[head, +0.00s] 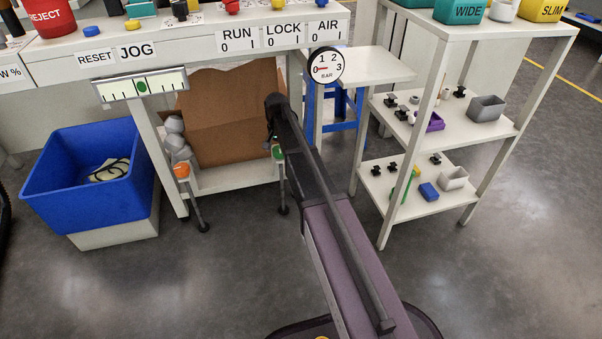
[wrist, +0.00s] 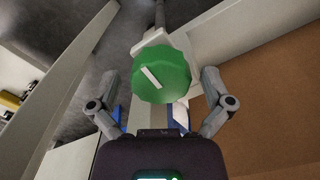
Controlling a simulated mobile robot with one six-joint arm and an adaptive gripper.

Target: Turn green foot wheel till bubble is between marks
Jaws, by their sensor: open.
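The green foot wheel (wrist: 161,76), scalloped with a white stripe slanting down to the right, fills the middle of the wrist view. In the head view the green foot wheel (head: 278,152) shows partly behind my arm, on the right front leg of the bench. My gripper (wrist: 159,80) is open, with one finger on each side of the wheel; I see gaps and no clear contact. The level vial (head: 157,84) on the bench front holds a green bubble (head: 141,86) near its middle. Its exact place against the marks is too small to tell.
An orange foot wheel (head: 181,171) is on the left leg. A cardboard box (head: 230,115) stands on the lower shelf, close to my gripper's right in the wrist view. A blue bin (head: 85,200) stands left, a white shelf rack (head: 440,140) right. A pressure gauge (head: 326,65) hangs above.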

